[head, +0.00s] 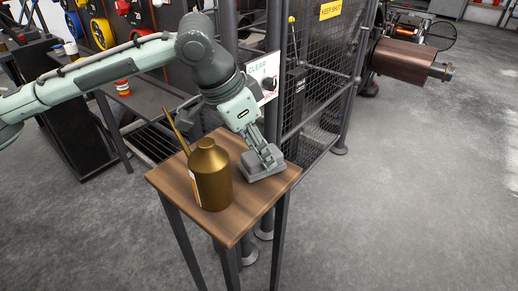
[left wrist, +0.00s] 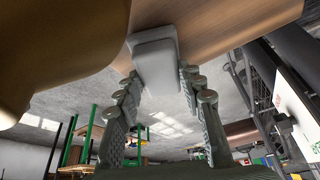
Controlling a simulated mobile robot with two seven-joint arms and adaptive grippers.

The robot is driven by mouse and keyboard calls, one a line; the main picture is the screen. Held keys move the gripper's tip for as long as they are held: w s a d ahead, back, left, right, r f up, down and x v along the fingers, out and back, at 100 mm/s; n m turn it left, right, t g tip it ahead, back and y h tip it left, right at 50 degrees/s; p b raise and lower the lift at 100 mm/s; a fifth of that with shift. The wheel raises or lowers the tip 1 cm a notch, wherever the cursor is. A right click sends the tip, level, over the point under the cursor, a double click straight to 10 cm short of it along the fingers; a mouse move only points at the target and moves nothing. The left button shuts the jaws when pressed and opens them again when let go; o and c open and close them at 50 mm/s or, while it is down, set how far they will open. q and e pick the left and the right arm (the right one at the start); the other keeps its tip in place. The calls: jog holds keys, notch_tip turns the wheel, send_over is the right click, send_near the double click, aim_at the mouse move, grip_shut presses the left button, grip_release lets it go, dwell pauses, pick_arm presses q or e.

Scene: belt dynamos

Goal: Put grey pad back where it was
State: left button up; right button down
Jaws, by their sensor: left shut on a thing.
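The grey pad (head: 262,166) is at the right side of the small wooden table (head: 238,216), at or just above its top; I cannot tell whether it touches. My left gripper (head: 266,158) reaches down from above and is shut on the grey pad. In the left wrist view, the pad (left wrist: 157,62) sits between the two fingers of the gripper (left wrist: 162,88), with the wooden top behind it. My right gripper is in neither view.
A brass oil can (head: 211,175) with a thin spout stands on the table just left of the pad. A wire mesh guard (head: 320,75) with posts rises behind the table. A brown roller (head: 405,60) is at the upper right. The floor at the right is clear.

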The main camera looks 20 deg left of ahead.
pick_arm(q)
jog(key=o, duration=1)
jog(key=shift+f, duration=0.1)
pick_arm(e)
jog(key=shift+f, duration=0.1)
pick_arm(q)
jog(key=shift+a+r, duration=0.1)
jog(key=shift+r, duration=0.25)
jog(key=shift+p+v, duration=1.15)
jog(key=shift+v, duration=4.6)
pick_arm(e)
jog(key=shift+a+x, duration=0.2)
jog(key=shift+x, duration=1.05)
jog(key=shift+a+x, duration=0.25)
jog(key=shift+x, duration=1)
pick_arm(q)
jog(key=shift+s, duration=0.15)
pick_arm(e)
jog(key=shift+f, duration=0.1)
